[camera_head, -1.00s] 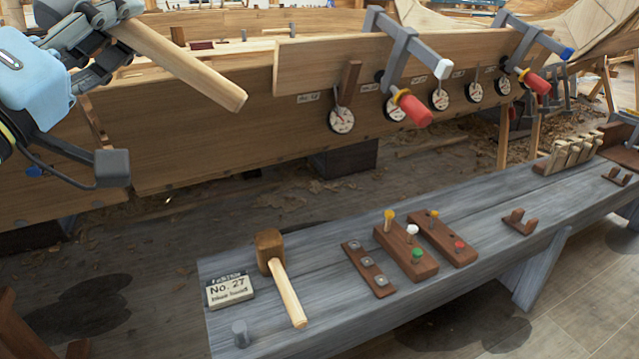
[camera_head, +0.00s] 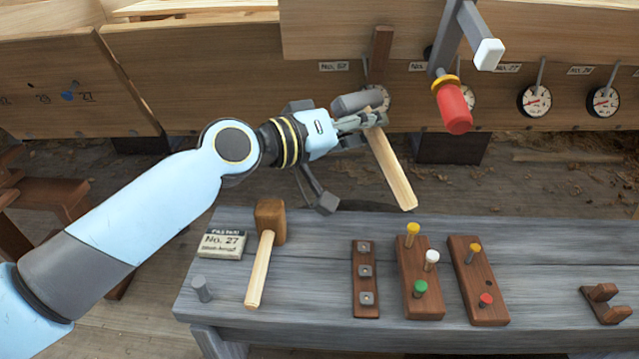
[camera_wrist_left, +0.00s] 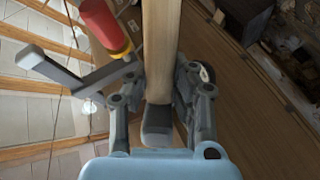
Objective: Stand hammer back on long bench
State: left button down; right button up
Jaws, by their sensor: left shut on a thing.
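My left gripper (camera_head: 372,120) is shut on the hammer in the head view. The hammer's pale wooden handle (camera_head: 393,172) slants down and right from the jaws, in the air above the back edge of the long bench (camera_head: 555,255). A grey rounded piece (camera_head: 356,102) at the jaws looks like its head, partly hidden by the fingers. In the left wrist view the handle (camera_wrist_left: 161,45) runs up from between the fingers (camera_wrist_left: 160,105). A wooden mallet (camera_head: 270,218) stands or lies on the bench's left part, its handle toward the front. My right gripper is out of view.
A label block No. 27 (camera_head: 222,244) and a grey peg (camera_head: 202,288) are left of the mallet. Brown peg blocks (camera_head: 418,272) and a brown cradle (camera_head: 604,303) lie to the right. A clamp with a red handle (camera_head: 453,106) hangs on the hull plank, close right of the hammer.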

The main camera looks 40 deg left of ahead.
pick_arm(q)
jog(key=a+f+g+y+b, duration=0.1)
jog(key=a+f+g, duration=0.2)
jog(key=f, duration=0.6)
jog(key=s+a+f+g+y+b, duration=0.1)
jog(key=a+f+g+y+b, duration=0.1)
jog(key=f+g, duration=0.6)
jog(key=s+a+f+m+g+y+b, duration=0.1)
jog(key=a+f+g+y, duration=0.1)
jog(key=f+g, duration=0.3)
jog(key=shift+s+a+f+b, duration=0.1)
jog(key=shift+a+f, duration=0.2)
jog(key=shift+f, duration=0.5)
jog(key=shift+a+f+b, duration=0.1)
jog(key=shift+a+f, duration=0.2)
jog(key=shift+f, duration=0.45)
jog(key=shift+s+a+f+b, duration=0.1)
jog(key=shift+a+f, duration=0.2)
jog(key=shift+f, duration=0.5)
notch_tip(320, 180, down, 2)
jog(key=shift+f+b, duration=0.15)
jog(key=shift+b, duration=1)
jog(key=shift+w+f+b, duration=0.1)
jog(key=shift+f+b, duration=0.65)
jog(key=shift+b, duration=0.15)
pick_arm(e)
notch_tip(320, 180, down, 7)
jog(key=d, duration=0.1)
jog(key=shift+w+d, duration=0.25)
jog(key=shift+w, duration=0.2)
